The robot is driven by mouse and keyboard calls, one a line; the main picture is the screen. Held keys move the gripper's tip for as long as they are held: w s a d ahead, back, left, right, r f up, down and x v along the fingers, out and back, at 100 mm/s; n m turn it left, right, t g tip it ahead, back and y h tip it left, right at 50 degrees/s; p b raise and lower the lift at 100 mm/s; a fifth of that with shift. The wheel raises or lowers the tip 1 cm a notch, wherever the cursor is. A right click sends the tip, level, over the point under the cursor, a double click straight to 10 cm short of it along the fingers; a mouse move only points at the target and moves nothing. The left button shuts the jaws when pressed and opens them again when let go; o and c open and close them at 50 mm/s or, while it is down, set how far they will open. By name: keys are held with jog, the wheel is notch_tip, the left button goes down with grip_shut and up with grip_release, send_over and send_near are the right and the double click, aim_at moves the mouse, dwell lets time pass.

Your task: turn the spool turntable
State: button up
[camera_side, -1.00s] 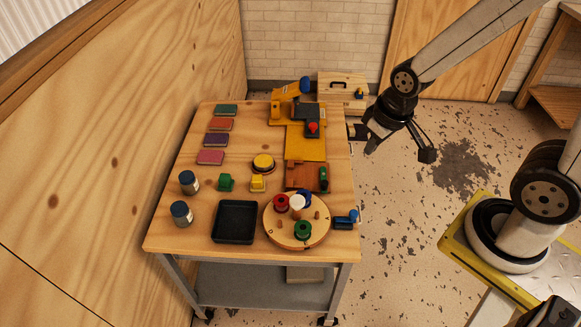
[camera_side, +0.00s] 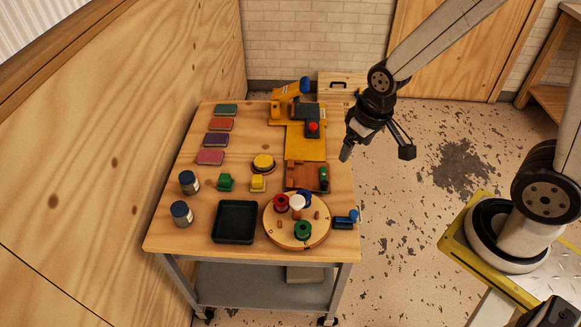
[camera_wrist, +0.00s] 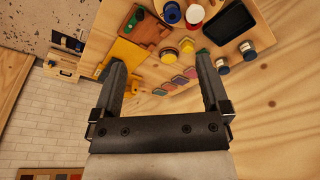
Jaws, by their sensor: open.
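The spool turntable (camera_side: 283,236) is a round light-wood disc at the front right of the table. It carries a red spool (camera_side: 281,202), a white spool (camera_side: 297,203), a blue spool (camera_side: 305,195) partly hidden behind the white one, a green spool (camera_side: 303,230) and short bare wooden pegs. In the wrist view the blue spool (camera_wrist: 171,13) and white spool (camera_wrist: 194,16) show at the top edge; most of the disc is cut off. My gripper (camera_side: 377,153) is open and empty, above and beyond the table's right edge, clear of the turntable. Its spread fingers show in the wrist view (camera_wrist: 160,75).
A blue-handled item (camera_side: 345,219) sits right of the turntable, a black tray (camera_side: 235,222) left of it. Behind are a brown block fixture (camera_side: 306,176), a yellow fixture with a red knob (camera_side: 312,127) and a yellow button (camera_side: 263,163). Two jars (camera_side: 181,213) stand at left.

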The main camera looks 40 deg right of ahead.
jog(key=w+a+f+g, duration=0.1)
jog(key=w+a+f, duration=0.3)
jog(key=w+f, duration=0.2)
jog(key=g, duration=0.1)
send_over(297, 200)
notch_tip(297, 200, down, 7)
jog(key=shift+r, duration=0.1)
jog(key=shift+f, duration=3.9)
grip_shut()
